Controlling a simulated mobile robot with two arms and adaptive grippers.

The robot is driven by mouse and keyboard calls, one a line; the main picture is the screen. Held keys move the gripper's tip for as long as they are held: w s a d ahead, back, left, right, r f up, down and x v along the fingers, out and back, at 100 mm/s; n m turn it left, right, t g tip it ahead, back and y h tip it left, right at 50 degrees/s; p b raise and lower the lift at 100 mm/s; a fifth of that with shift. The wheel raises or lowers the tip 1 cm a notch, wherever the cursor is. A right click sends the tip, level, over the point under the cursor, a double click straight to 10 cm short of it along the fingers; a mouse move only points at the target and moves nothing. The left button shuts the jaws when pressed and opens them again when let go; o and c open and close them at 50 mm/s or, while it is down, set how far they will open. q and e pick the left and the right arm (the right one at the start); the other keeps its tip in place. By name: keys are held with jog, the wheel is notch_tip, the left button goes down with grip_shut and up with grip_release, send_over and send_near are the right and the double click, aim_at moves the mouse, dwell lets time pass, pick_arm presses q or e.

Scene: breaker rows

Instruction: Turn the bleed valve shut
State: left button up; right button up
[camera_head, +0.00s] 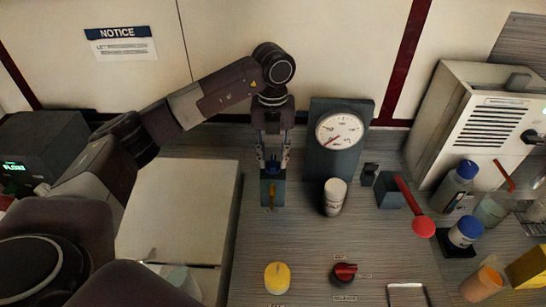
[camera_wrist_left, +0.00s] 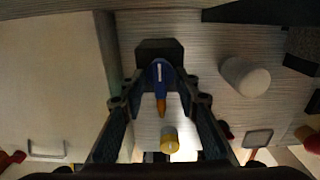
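A small dark block (camera_head: 265,193) stands on the bench with a blue knob (camera_head: 273,166) and a yellow pointer on it. No label on it can be read; I take it for the bleed valve. My left gripper (camera_head: 272,158) points down over the knob. In the left wrist view the blue knob (camera_wrist_left: 160,74) with its orange-yellow tip lies between the spread fingers (camera_wrist_left: 160,100), with a gap on either side. I cannot tell the exact height of the fingertips against the knob. My right gripper is not in view.
A dial gauge (camera_head: 338,130) and a white cup-like cylinder (camera_head: 335,191) stand just right of the block. A red-handled lever (camera_head: 410,204), a yellow button (camera_head: 277,277) and a red knob (camera_head: 345,272) are nearby. A pale cabinet (camera_head: 180,200) is on the left; bottles crowd the right.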

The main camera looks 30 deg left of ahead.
aim_at(273, 160)
pick_arm(q)
jog(key=shift+r, duration=0.1)
notch_tip(273, 160, up, 12)
dwell(0.5)
dwell(0.4)
